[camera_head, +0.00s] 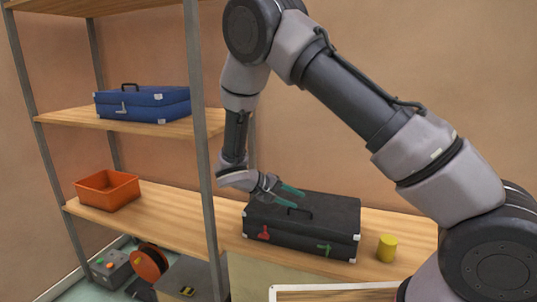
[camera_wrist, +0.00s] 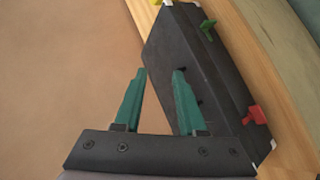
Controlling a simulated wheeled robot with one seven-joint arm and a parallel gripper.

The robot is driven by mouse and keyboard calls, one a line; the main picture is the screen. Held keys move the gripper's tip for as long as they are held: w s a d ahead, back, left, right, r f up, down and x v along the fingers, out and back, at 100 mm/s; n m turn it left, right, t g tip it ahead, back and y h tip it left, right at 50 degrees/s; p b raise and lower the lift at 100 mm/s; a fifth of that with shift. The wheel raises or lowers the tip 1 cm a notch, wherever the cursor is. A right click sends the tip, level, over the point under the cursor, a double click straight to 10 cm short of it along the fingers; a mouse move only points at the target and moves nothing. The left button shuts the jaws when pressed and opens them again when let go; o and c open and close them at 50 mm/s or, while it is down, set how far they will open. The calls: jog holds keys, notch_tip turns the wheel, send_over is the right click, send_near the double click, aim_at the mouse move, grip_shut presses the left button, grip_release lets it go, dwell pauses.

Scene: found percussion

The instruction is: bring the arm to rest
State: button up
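My gripper (camera_head: 291,195) is above the back left part of a black case (camera_head: 285,231) that lies on the wooden shelf. In the wrist view its two green fingers (camera_wrist: 160,88) stand apart with nothing between them. The black case (camera_wrist: 196,75) fills the middle right of that view, with a red latch (camera_wrist: 252,115) and a green latch (camera_wrist: 208,30). I cannot tell whether the fingers touch the case. My arm reaches up and over from the lower right.
A yellow cylinder (camera_head: 387,248) stands right of the case. A metal rack post (camera_head: 203,150) rises close left of my gripper. A blue case (camera_head: 150,104) lies on the upper shelf and an orange bin (camera_head: 107,190) on the lower one. A framed board (camera_head: 330,291) is in front.

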jog(key=s+d+r+m+g+y, duration=0.35)
jog(key=d+r, duration=0.35)
jog(key=r, duration=0.5)
jog(key=s+d+r+m+t+y, duration=0.2)
jog(key=s+d+r+t+y, duration=0.1)
jog(key=s+r, duration=0.5)
jog(key=s+d+r+m+t+y, duration=0.2)
jog(key=s+d+r+y, duration=0.4)
jog(key=r, duration=0.7)
jog(key=shift+s+d+r+t, duration=0.4)
jog(key=shift+s+d+t, duration=0.25)
jog(key=shift+s, duration=0.4)
jog(key=shift+a, duration=0.2)
jog(key=shift+w+a, duration=0.1)
jog(key=shift+a, duration=0.1)
